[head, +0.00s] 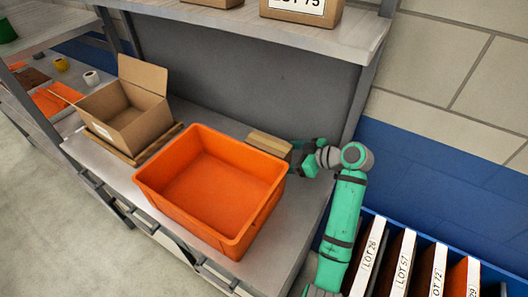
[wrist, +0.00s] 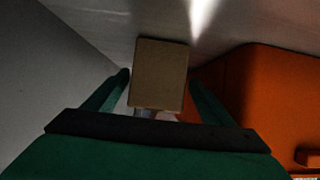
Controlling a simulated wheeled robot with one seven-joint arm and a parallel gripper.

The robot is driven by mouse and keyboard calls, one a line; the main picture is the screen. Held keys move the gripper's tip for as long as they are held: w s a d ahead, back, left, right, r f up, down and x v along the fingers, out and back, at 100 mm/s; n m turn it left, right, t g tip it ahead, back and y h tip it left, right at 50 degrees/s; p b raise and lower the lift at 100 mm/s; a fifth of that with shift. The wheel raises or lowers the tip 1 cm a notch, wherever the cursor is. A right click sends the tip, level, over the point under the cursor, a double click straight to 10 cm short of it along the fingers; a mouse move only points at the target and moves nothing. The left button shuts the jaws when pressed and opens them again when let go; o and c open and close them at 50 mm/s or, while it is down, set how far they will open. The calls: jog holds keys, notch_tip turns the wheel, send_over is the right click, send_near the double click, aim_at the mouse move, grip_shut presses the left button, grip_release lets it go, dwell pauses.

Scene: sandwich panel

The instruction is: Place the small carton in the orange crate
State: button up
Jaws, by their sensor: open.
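The small carton (head: 269,143) is a plain brown box on the grey bench, just behind and to the right of the orange crate (head: 262,217). The crate stands open and empty at the bench's front. My gripper (head: 297,150) is at the carton's right end. In the wrist view the carton (wrist: 161,73) lies ahead, between the two green fingers of my gripper (wrist: 158,88). The fingers are open, one on each side of it; contact cannot be told. The crate (wrist: 265,100) fills the right of the wrist view.
An open cardboard box (head: 129,117) stands on a wooden board (head: 163,142) left of the crate. A shelf (head: 280,31) with boxes hangs above. A blue bin of labelled lots (head: 400,262) is at lower right. A grey panel backs the bench.

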jog(key=shift+w+r+x, duration=0.1)
jog(key=shift+w+x, duration=0.05)
jog(key=shift+x, duration=1.3)
jog(key=shift+w+r+x, duration=0.15)
jog(key=shift+x, duration=1.3)
jog(key=c, duration=1.4)
jog(key=shift+o, duration=0.3)
jog(key=shift+r, duration=0.15)
notch_tip(320, 180, up, 18)
